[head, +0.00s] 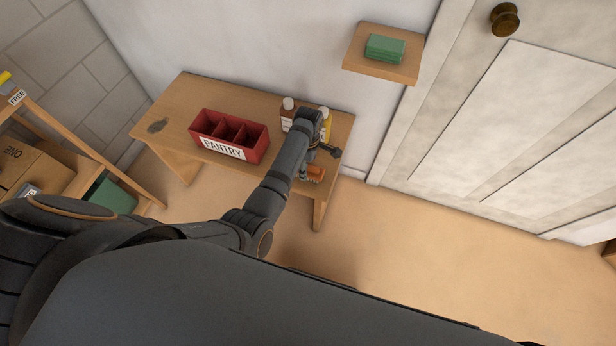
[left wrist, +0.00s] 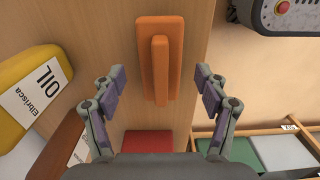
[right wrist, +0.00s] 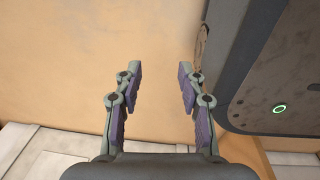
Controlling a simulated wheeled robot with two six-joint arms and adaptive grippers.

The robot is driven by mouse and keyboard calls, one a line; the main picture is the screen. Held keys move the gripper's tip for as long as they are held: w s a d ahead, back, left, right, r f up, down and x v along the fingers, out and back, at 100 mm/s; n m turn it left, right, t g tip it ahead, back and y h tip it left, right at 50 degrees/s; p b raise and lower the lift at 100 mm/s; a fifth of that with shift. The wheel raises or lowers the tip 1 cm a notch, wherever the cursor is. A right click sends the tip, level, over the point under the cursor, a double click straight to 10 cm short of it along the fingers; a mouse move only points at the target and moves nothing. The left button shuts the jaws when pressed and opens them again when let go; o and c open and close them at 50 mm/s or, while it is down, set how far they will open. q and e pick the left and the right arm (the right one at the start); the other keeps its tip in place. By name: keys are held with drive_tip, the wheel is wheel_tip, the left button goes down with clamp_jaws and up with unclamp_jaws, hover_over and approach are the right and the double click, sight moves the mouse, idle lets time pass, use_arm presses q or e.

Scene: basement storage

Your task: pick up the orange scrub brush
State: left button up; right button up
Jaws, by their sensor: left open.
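The orange scrub brush (head: 315,173) lies on the wooden table (head: 172,95) near its right front edge, partly hidden by my left arm in the head view. In the left wrist view the brush (left wrist: 175,50) shows whole, with a raised orange handle bar along its middle. My left gripper (left wrist: 160,82) is open above the table, its fingers on either side of the brush's near part with gaps on both sides. It holds nothing. My right gripper (right wrist: 160,72) is open and empty, over bare floor, away from the table.
A yellow oil bottle (left wrist: 25,80) and a brown bottle (left wrist: 70,138) stand close to the left gripper. A red divided PANTRY box (head: 258,150) sits mid-table. A wall shelf (head: 360,60) holds a green block (head: 385,47). Floor right of the table is clear.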

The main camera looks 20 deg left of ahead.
use_arm(q)
drive_tip(key=shift+f+b, duration=0.3)
drive_tip(key=shift+f, duration=0.55)
drive_tip(key=shift+r, duration=0.2)
drive_tip(key=shift+c, duration=0.2)
drive_tip(key=c, duration=1.2)
use_arm(e)
drive_tip(key=shift+w+f, duration=0.25)
drive_tip(key=shift+w, duration=0.3)
drive_tip(key=shift+w+f, duration=0.2)
drive_tip(key=shift+w, duration=0.35)
use_arm(q)
drive_tip(key=shift+c, duration=0.2)
